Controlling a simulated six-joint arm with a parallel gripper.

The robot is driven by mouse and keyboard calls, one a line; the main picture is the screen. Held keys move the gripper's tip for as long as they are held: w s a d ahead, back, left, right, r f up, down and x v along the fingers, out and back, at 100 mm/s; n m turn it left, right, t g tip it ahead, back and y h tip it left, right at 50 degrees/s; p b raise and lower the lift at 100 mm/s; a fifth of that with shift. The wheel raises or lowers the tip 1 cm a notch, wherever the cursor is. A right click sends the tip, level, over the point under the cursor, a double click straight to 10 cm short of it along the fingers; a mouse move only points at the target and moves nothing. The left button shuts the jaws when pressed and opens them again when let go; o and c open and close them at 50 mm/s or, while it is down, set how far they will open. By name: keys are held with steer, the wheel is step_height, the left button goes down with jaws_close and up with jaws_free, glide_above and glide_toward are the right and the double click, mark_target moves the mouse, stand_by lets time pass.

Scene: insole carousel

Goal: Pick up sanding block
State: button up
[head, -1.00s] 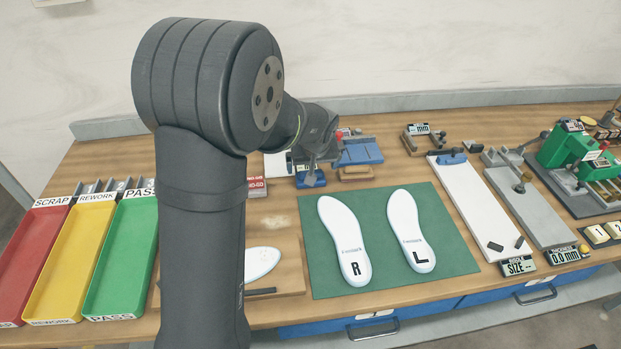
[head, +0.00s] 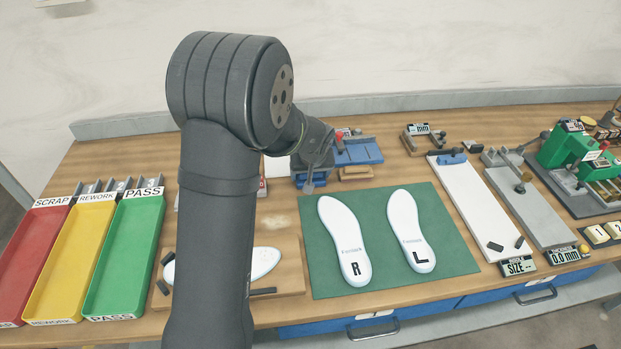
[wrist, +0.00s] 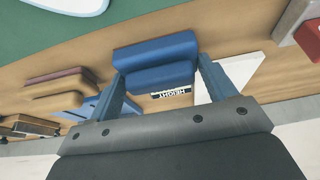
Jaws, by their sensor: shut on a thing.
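My gripper (wrist: 158,72) shows in the wrist view with its two fingers on either side of a blue block, which I take as the sanding block (wrist: 153,54). The fingers are shut on it. The block lies across between the fingertips, with a stepped, two-layer shape. In the head view my gripper (head: 312,176) is at the back of the bench, left of the blue fixture (head: 358,150). The block is hard to make out there. Whether it is clear of the bench cannot be told.
A HEIGHT label (wrist: 172,93) is close behind the block. Tan and brown blocks (wrist: 58,92) stand at left in the wrist view. The green mat (head: 445,265) with two insoles is in front. Red, yellow and green trays (head: 118,262) are at left.

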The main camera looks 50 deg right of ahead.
steer(key=shift+r, duration=0.1)
step_height(320, 180, up, 4)
steer(key=shift+r, duration=0.2)
steer(key=s+a+r, duration=0.1)
steer(key=s+r, duration=0.5)
steer(key=s, duration=0.5)
steer(key=shift+s+a+r, duration=0.15)
steer(key=shift+s+r, duration=0.05)
steer(key=shift+s, duration=0.1)
